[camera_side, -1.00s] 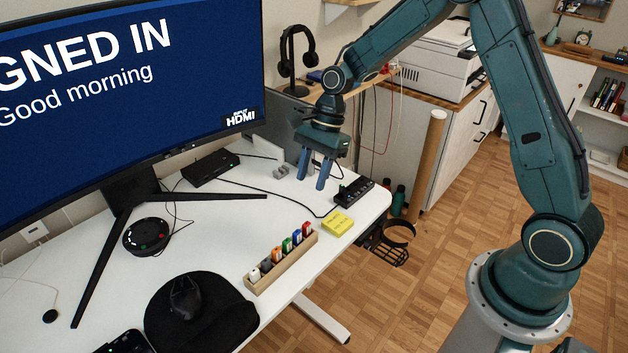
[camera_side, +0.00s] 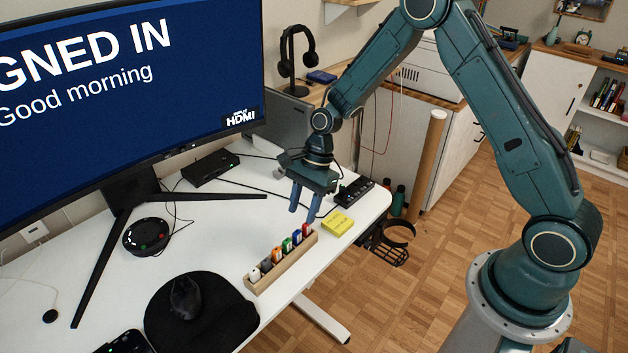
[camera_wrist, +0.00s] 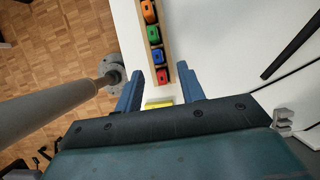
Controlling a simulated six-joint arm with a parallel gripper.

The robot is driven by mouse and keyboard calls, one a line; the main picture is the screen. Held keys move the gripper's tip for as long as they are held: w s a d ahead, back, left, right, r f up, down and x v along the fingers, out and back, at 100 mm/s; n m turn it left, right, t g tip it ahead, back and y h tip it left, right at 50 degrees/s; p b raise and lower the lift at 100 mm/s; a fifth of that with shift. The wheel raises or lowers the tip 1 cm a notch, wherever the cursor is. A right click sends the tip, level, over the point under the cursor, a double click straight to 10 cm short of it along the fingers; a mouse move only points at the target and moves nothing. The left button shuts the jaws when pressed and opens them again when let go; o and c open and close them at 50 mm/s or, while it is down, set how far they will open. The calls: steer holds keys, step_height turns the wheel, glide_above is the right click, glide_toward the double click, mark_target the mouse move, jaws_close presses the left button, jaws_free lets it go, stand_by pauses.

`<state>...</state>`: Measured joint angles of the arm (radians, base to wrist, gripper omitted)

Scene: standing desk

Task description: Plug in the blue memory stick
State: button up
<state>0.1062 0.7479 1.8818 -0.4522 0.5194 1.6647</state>
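The blue memory stick (camera_side: 297,238) stands upright in a wooden rack (camera_side: 283,266), between a green stick and a red stick. It also shows in the wrist view (camera_wrist: 157,56), near the tips of my fingers. My gripper (camera_side: 301,216) is open and empty, pointing down just above and behind the rack's red end. In the wrist view my gripper (camera_wrist: 160,69) has its fingers spread, with the red stick (camera_wrist: 162,77) between them. A black hub strip (camera_side: 356,191) lies at the desk's right edge behind the rack; its ports are too small to make out.
A yellow note pad (camera_side: 338,223) lies right of the rack. A black box (camera_side: 210,167) with cables stands under the monitor (camera_side: 130,90). A mouse (camera_side: 185,297) on a black mat is at the front. Bare white desk lies left of the rack.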

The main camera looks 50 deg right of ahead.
mark_target(298, 231)
steer(key=shift+a+f, duration=0.1)
steer(key=shift+f, duration=0.15)
steer(key=shift+f, duration=0.1)
steer(key=shift+s+x, duration=0.2)
steer(key=shift+x, duration=2.3)
steer(key=shift+a, duration=0.1)
jaws_close()
